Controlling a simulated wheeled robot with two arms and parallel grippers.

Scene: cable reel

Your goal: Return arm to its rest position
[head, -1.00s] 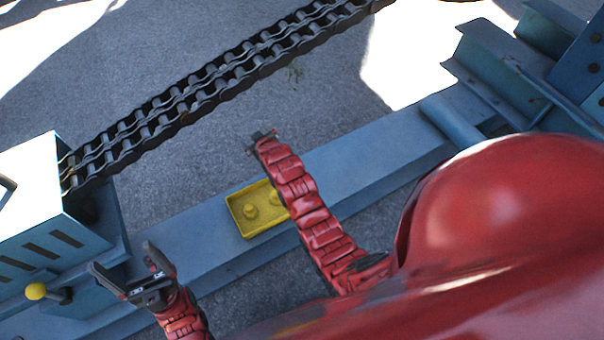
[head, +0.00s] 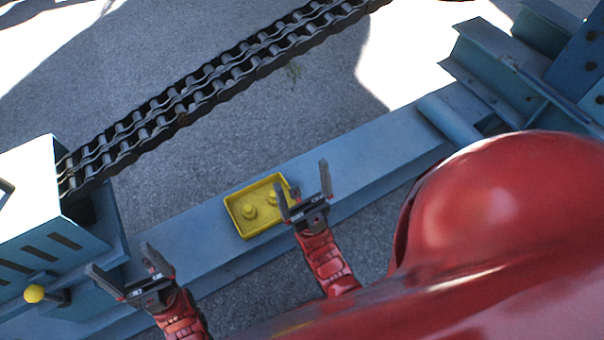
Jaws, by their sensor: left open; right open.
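My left gripper (head: 128,268) is at the lower left, its two fingers spread apart and empty. My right gripper (head: 303,184) is open and empty, its fingers pointing up the picture, beside the right end of the yellow tray (head: 233,219). One of its fingers overlaps the tray's right edge in the view; I cannot tell whether they touch. Both red arms are folded in close, low in the picture. My large red body part covers the lower right and hides what lies beneath it.
The yellow tray with two yellow knobs in it sits on a long blue beam (head: 370,150). A dark double chain (head: 190,98) runs diagonally to a blue housing (head: 60,235) at the left. A lever with a yellow ball (head: 34,294) is close to my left gripper. Grey ground (head: 290,110) lies between chain and beam.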

